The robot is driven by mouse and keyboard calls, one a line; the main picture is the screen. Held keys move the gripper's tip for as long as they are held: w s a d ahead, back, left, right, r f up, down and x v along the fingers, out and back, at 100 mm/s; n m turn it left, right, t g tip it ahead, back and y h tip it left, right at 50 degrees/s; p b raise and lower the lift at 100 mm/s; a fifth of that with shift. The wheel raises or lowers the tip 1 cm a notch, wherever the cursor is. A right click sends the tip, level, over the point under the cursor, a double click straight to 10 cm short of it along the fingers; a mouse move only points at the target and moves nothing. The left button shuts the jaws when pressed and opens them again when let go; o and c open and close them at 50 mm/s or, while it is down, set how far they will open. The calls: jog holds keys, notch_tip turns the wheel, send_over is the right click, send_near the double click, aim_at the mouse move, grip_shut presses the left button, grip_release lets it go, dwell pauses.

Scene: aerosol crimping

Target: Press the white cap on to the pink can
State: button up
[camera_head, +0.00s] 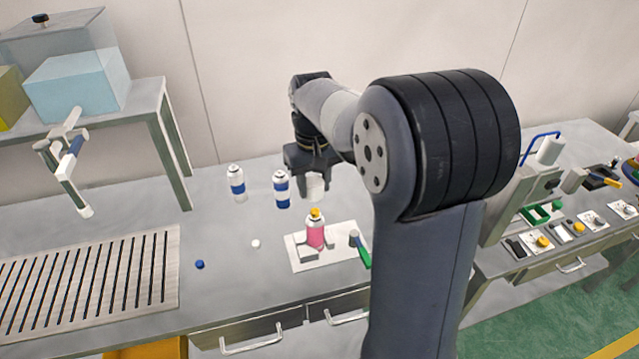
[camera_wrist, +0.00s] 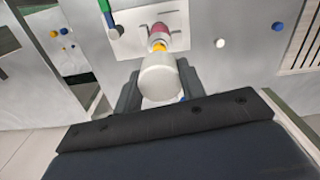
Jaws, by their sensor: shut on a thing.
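The pink can (camera_head: 316,235) stands upright on a white plate (camera_head: 340,240), with a small yellow piece (camera_head: 315,213) on its top. My gripper (camera_head: 314,184) is shut on a white, round-ended cylinder that looks like the white cap (camera_head: 316,190). It holds the cap above and a little behind the can, with a visible gap. In the wrist view the white cap (camera_wrist: 160,76) sits between the two fingers, and the pink can (camera_wrist: 158,31) with its yellow top lies just beyond it. The cap hides part of what is below it.
A mallet-like tool with a green handle (camera_head: 363,256) is at the plate's right. A small white piece (camera_head: 255,243) and a blue one (camera_head: 199,264) lie to the left. Two blue-and-white cans (camera_head: 237,186) (camera_head: 282,190) stand behind. A slotted rack (camera_head: 90,280) is at far left.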

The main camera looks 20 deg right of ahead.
aim_at(315, 210)
notch_tip(315, 210, down, 4)
jog(key=b, duration=0.3)
jog(key=shift+f+b, duration=0.25)
jog(key=shift+b, duration=0.05)
jog(key=shift+f+b, duration=0.55)
jog(key=shift+f, duration=0.75)
jog(key=shift+r+p, duration=0.1)
jog(key=shift+p, duration=0.45)
dwell(0.3)
dwell(0.4)
jog(key=o, duration=1.6)
jog(key=shift+c, duration=0.2)
jog(key=shift+r+p, duration=3.05)
jog(key=shift+r, duration=0.45)
